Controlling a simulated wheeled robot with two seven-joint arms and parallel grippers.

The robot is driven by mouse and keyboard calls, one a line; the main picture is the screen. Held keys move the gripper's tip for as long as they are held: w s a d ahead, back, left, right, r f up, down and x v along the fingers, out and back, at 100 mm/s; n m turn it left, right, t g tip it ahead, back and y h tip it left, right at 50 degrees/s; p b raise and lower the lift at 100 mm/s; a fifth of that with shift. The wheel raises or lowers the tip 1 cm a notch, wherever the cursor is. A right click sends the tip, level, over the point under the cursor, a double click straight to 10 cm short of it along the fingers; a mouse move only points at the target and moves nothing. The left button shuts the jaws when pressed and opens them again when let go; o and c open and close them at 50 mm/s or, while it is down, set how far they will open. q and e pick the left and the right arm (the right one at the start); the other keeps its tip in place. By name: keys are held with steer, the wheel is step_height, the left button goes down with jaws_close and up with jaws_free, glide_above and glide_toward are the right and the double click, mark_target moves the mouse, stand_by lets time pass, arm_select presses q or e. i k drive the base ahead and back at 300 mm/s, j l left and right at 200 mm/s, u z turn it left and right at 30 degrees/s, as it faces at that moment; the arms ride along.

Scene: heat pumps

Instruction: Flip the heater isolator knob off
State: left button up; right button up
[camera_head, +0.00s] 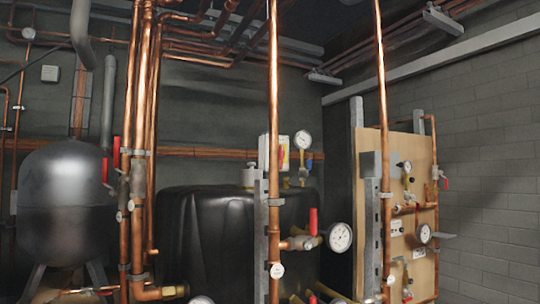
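I cannot make out for certain a knob that is the heater isolator. On the right, a wooden panel (372,145) carries gauges, small valves, white labels (397,228) and a grey box (369,164). A small pale box with a red part (283,155) shows above the black tank, partly behind a copper pipe. Neither of my grippers is in view, so nothing shows of what they hold.
A black tank (215,235) stands in the middle and a dark round vessel (62,195) at the left. Vertical copper pipes (274,90) stand in front. A red-handled valve (313,222) and a gauge (340,237) project at the centre. Bare brick wall (490,160) is at the right.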

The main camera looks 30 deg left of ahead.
mark_target(281, 151)
steer(key=i+l+u, duration=0.2)
steer(key=u, duration=0.3)
steer(key=l+u, duration=0.45)
steer(key=i, duration=0.05)
